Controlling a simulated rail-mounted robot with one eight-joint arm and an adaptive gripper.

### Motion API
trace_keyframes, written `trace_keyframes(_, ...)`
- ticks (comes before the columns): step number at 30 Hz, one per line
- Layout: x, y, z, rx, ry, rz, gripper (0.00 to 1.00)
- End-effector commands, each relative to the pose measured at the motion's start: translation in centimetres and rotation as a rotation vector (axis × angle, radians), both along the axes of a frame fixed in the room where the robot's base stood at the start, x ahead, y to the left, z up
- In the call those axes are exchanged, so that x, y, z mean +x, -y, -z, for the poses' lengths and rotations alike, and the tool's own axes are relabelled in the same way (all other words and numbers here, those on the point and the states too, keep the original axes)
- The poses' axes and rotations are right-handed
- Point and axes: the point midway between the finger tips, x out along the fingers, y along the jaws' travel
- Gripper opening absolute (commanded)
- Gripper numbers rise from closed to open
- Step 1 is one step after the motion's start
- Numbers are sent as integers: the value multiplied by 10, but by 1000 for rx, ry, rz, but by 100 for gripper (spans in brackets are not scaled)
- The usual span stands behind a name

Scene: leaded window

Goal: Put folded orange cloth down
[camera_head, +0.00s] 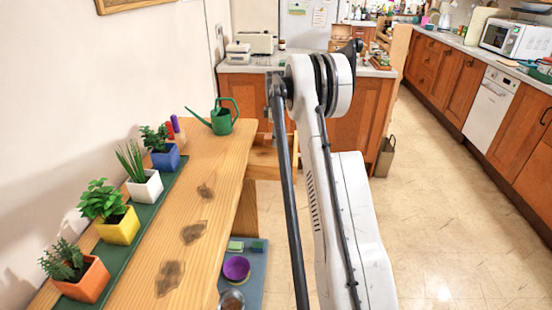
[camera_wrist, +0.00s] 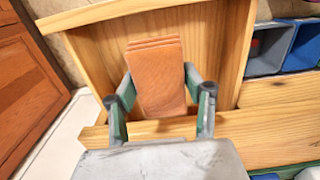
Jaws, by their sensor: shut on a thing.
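The folded orange cloth (camera_wrist: 157,100) is a flat, layered bundle, upright in the wrist picture. My gripper (camera_wrist: 157,78) is shut on it, with one finger at each side. The cloth is held over a light wooden, drawer-like recess (camera_wrist: 220,45) with raised edges. Whether the cloth touches the wood below cannot be told. In the head view my arm hides the gripper and the cloth. A wooden drawer-like part (camera_head: 263,160) shows at the far end of the wooden table there.
The wooden table (camera_head: 215,165) holds a green watering can (camera_head: 222,120) and several potted plants on a green strip (camera_head: 115,252). Dark stains mark its top. A purple bowl (camera_head: 236,268) sits lower down. Floor at right is clear.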

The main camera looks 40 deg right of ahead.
Motion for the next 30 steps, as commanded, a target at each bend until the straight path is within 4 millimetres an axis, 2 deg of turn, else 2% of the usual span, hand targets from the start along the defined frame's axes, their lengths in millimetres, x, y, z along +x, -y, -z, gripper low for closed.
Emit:
trace_keyframes(6,0,0,38,0,0,0,20)
trace_keyframes(14,0,-1,63,0,0,0,20)
trace_keyframes(19,0,-1,86,0,0,0,20)
trace_keyframes(30,0,-1,92,0,0,0,20)
